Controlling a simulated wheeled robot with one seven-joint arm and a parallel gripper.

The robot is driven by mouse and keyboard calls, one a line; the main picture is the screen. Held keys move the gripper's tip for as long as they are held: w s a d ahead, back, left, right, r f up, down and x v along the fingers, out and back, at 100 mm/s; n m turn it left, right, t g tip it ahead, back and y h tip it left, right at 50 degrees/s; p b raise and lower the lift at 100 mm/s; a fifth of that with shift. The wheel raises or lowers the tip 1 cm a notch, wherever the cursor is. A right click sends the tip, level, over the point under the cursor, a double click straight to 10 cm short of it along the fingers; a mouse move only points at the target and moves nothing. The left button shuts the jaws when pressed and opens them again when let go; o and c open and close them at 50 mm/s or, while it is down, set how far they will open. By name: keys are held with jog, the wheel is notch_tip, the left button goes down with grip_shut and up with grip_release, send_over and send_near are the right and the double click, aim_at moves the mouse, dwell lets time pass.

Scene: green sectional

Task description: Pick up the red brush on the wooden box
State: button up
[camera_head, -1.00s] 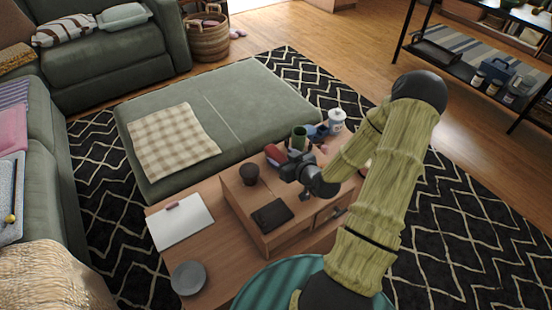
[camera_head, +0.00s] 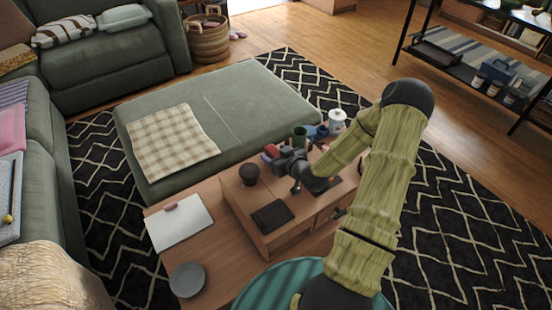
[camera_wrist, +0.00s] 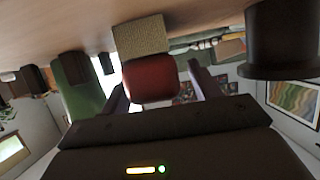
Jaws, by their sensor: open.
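The red brush (camera_head: 270,151) shows at the back of the wooden box (camera_head: 236,200) in the head view, partly hidden by my gripper (camera_head: 282,160). In the wrist view the red brush (camera_wrist: 150,82) has a rounded red body and a tan bristle block (camera_wrist: 141,37). It appears between the two spread fingers of my gripper (camera_wrist: 157,82), with space visible on its right side. My gripper is open; I cannot tell whether a finger touches the brush.
A dark cup (camera_head: 249,175) stands left of my gripper, also large in the wrist view (camera_wrist: 282,42). A green mug (camera_head: 300,136) and white canister (camera_head: 337,120) stand behind. A black wallet-like item (camera_head: 272,215) lies on the box. The table's left part holds a clipboard (camera_head: 179,222) and plate (camera_head: 187,279).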

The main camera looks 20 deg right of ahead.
aim_at(276, 153)
jog(key=c, duration=1.1)
notch_tip(276, 153, up, 10)
jog(key=p, duration=0.2)
jog(key=shift+p, duration=0.35)
